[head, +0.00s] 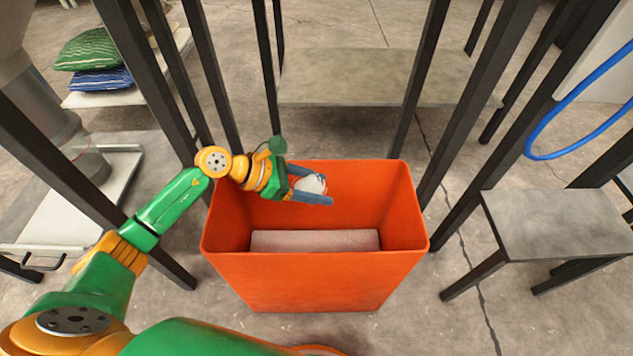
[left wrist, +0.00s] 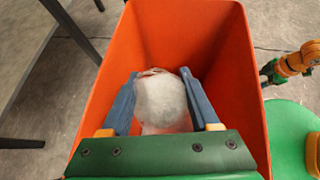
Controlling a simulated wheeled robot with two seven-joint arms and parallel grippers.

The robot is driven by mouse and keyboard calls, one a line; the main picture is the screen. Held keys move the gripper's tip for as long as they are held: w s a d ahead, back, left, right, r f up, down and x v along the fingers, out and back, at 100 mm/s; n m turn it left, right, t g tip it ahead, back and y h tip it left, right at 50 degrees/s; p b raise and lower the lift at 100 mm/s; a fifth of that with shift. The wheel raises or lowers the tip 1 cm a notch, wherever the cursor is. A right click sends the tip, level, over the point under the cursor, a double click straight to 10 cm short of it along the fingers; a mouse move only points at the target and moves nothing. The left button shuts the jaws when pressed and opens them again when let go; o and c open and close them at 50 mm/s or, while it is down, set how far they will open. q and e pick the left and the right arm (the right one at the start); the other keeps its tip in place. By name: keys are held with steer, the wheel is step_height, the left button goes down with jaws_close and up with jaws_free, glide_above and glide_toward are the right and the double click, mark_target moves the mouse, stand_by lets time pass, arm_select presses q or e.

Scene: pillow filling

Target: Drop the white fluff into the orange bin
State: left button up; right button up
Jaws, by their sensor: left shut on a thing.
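The orange bin (head: 310,282) stands in the middle of the head view, its top open. My left gripper (head: 318,190) is over the bin's opening, towards its back wall. Its blue fingers are shut on a clump of white fluff (head: 311,183). In the left wrist view the fluff (left wrist: 161,103) is a rounded white lump between both fingers, with the orange bin (left wrist: 185,35) around and below it. A part of my right arm shows at the right edge of the left wrist view, too small to tell its jaws.
A pale block-like shape (head: 315,241) shows inside the bin. Dark frame legs stand around the bin. A grey table (head: 560,222) is at the right, and a low shelf with green (head: 88,50) and blue (head: 100,79) pillows is at the upper left.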

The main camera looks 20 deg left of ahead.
mark_target(296, 186)
arm_select(q)
steer(key=shift+f, duration=0.8)
steer(key=o, duration=1.4)
steer(key=shift+r, duration=0.1)
steer(key=v, duration=0.7)
steer(key=shift+p, duration=0.3)
